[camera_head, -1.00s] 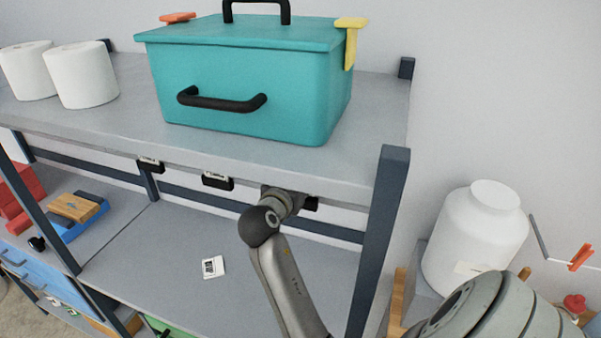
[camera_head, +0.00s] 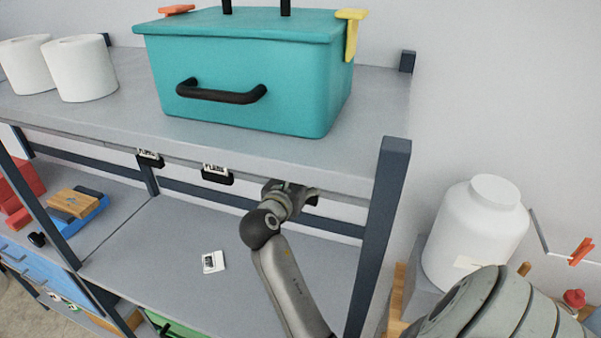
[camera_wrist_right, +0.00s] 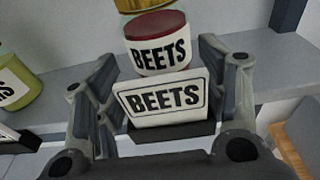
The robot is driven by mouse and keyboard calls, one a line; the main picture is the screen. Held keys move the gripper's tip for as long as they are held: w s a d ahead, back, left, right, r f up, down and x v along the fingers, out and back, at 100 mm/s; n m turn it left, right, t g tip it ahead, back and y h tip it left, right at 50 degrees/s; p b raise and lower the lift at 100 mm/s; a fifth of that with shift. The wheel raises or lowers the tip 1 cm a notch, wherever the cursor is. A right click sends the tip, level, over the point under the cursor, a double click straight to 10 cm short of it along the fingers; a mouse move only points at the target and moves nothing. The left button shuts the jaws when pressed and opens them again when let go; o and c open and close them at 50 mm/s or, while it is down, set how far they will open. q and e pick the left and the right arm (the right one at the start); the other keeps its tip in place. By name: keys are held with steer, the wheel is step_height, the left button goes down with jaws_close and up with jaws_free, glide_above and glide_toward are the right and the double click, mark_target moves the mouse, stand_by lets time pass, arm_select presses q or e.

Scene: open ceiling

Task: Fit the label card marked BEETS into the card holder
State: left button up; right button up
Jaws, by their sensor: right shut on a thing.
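The white label card marked BEETS (camera_wrist_right: 163,98) is between the fingers of my right gripper (camera_wrist_right: 162,100) in the right wrist view, upright and slightly tilted. The gripper is shut on it. A black card holder (camera_wrist_right: 160,134) lies directly under the card's lower edge. I cannot tell whether the card's edge is inside its slot. In the head view my right gripper (camera_head: 308,196) is at the front edge of the upper shelf, near its right post, and hides the card and holder there. My left gripper is not in view.
The upper shelf (camera_head: 350,150) carries a teal box (camera_head: 240,80) and white rolls (camera_head: 80,68). Two other holders with cards (camera_head: 150,158) (camera_head: 216,173) hang on its edge. Another card (camera_head: 213,262) lies on the lower shelf. A BEETS jar (camera_wrist_right: 158,50) stands behind the held card.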

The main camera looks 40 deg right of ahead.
steer(key=shift+f, duration=0.75)
steer(key=o, duration=1)
steer(key=shift+s+a, duration=0.1)
steer(key=shift+a, duration=0.1)
steer(key=v, duration=0.7)
steer(key=shift+a+f, duration=0.1)
